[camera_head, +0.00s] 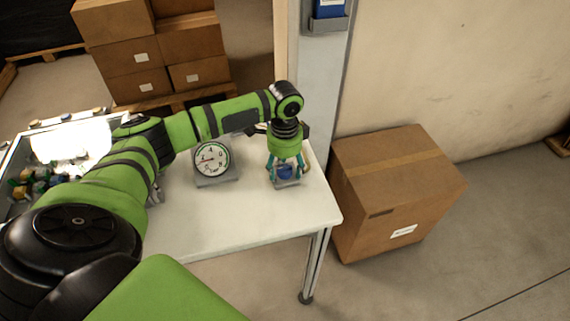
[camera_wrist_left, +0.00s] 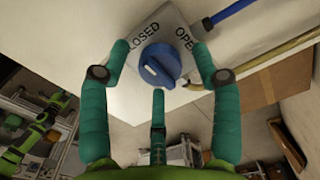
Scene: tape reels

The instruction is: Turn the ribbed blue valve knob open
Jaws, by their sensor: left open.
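The ribbed blue valve knob (camera_head: 285,172) is near the right end of the white table. It also shows in the left wrist view (camera_wrist_left: 160,65), on a grey plate (camera_wrist_left: 166,24) lettered CLOSED at left and OPEN at right. My left gripper (camera_head: 285,167) points down over the knob. In the wrist view its teal fingers (camera_wrist_left: 160,68) are spread open around the knob: one at each side and one at the near side. I cannot tell whether any finger touches it. My right gripper is not in view.
A round dial gauge (camera_head: 212,160) stands on the white table (camera_head: 240,217), left of the knob. A blue hose (camera_wrist_left: 232,11) and a brass-coloured pipe (camera_wrist_left: 270,57) run close to the plate. A large cardboard box (camera_head: 395,190) stands right of the table.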

